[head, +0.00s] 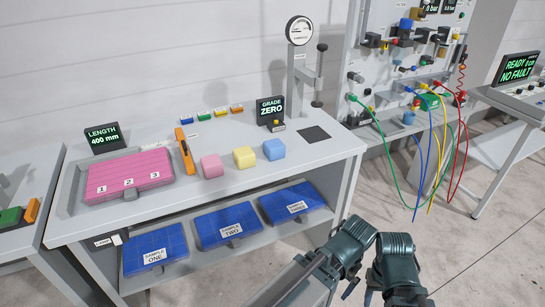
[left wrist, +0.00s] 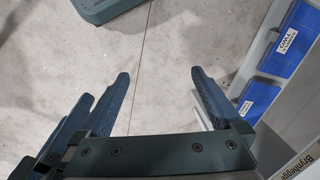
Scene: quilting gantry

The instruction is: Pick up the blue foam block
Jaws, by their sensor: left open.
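The blue foam block (head: 274,149) sits on the grey bench top in the head view, at the right end of a row with a yellow block (head: 245,157) and a pink block (head: 212,166). It does not show in the left wrist view. My left gripper (left wrist: 160,72) is open and empty, with its two fingers spread over bare floor. It is away from the block. In the head view dark arm parts of mine show at the bottom right, but no fingertips can be made out. I do not see my right gripper.
The bench (head: 333,150) carries a pink sample tray, an orange-black tool (head: 185,150), a gauge stand (head: 300,60) and a small GRADE ZERO display (head: 270,109). Blue sample cases (head: 290,203) lie on the lower shelf. Coloured cables (head: 421,165) hang from the right panel. Bare floor lies in front.

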